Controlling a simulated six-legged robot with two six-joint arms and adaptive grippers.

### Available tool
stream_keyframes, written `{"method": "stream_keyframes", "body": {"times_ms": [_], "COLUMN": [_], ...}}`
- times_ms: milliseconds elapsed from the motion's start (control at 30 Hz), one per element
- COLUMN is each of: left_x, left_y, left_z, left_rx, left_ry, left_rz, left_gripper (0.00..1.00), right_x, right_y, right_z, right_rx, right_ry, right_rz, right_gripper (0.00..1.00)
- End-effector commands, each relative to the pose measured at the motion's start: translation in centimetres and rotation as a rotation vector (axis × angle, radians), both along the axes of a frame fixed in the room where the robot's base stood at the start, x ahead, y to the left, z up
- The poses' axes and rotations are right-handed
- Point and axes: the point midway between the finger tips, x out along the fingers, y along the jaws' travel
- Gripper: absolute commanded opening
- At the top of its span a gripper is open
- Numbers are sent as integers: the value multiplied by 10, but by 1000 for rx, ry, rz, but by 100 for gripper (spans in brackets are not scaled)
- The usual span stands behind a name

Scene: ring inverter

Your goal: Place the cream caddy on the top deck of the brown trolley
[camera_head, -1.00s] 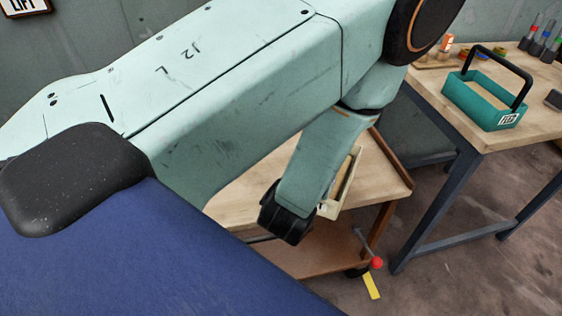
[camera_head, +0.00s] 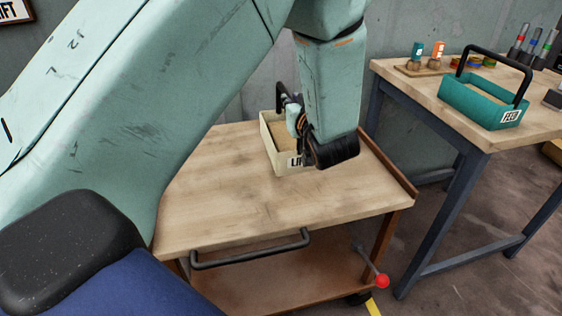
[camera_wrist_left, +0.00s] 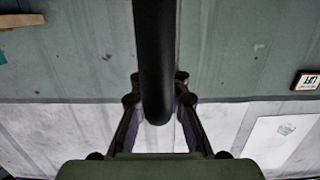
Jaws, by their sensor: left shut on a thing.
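My left gripper (camera_head: 297,112) is shut on the caddy's black handle. My left wrist and forearm hide the caddy's right side. In the left wrist view the black handle (camera_wrist_left: 154,60) runs between the fingers (camera_wrist_left: 155,88). My right gripper is not in view.
A workbench (camera_head: 420,93) at the right carries a teal caddy (camera_head: 480,100) with a black handle and several small tools. The trolley has a black push bar (camera_head: 250,257) in front and a red-knobbed lever (camera_head: 382,281). The deck's front and left are clear.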

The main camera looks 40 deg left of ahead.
Motion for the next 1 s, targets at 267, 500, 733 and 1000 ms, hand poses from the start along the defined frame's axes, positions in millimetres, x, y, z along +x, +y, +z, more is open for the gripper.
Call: {"method": "stream_keyframes", "body": {"times_ms": [267,500,733,1000], "left_x": [0,1,0,1], "left_y": [0,0,0,0], "left_z": [-44,-56,-85,-87], "left_rx": [4,4,4,4], "left_ry": [-3,-6,-3,-6], "left_rz": [-1,-2,-2,-2], "left_gripper": [0,0,0,0], "right_x": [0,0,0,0], "right_y": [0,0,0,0], "right_z": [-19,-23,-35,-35], "right_rx": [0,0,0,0], "right_ry": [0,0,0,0], "right_rz": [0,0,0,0], "right_gripper": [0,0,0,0]}}
